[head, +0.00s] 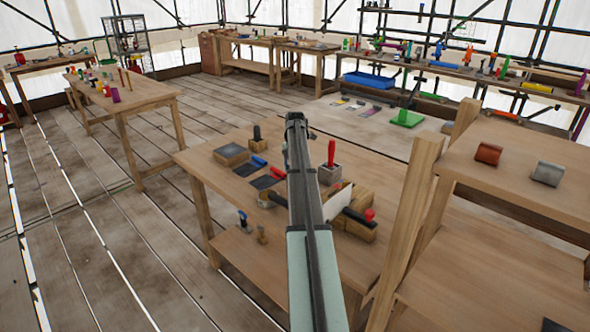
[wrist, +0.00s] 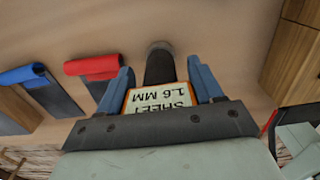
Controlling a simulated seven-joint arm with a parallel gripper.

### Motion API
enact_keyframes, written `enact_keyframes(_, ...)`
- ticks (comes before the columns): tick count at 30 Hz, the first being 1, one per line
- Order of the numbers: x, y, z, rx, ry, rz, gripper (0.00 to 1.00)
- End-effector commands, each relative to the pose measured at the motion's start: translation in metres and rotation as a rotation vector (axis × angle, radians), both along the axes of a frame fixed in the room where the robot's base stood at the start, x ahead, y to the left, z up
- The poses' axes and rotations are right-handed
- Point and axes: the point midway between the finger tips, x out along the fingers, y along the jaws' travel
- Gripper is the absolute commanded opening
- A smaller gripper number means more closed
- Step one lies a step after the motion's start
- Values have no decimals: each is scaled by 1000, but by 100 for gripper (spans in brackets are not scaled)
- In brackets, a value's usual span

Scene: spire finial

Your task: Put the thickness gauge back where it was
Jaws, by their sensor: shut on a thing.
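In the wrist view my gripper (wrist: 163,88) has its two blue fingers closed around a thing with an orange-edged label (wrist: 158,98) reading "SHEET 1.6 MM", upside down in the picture. A dark round handle (wrist: 160,66) stands out just beyond the label, between the fingers. I take this held thing to be the thickness gauge. Its lower part is hidden by the gripper body. In the head view my arm reaches over the wooden workbench (head: 225,195), and the arm hides the fingers and the held thing.
A blue-topped dark plate (wrist: 30,78) and a red-topped dark plate (wrist: 92,68) lie left of the fingers. On the bench stand a wooden block (head: 231,154), a red-handled tool (head: 331,154) in a grey block, and a white plate (head: 338,201). A wooden post (head: 405,220) rises at right.

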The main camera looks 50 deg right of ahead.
Motion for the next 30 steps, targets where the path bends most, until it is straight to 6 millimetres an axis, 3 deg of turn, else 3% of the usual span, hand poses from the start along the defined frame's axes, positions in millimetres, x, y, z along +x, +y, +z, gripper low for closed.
enact_keyframes(4,0,0,-3,0,0,0,24)
enact_keyframes(5,0,0,-3,0,0,0,68)
enact_keyframes(12,0,0,-2,0,0,0,91)
enact_keyframes(23,0,0,4,-1,-1,0,91)
enact_keyframes(30,1,-1,41,-2,-2,0,91)
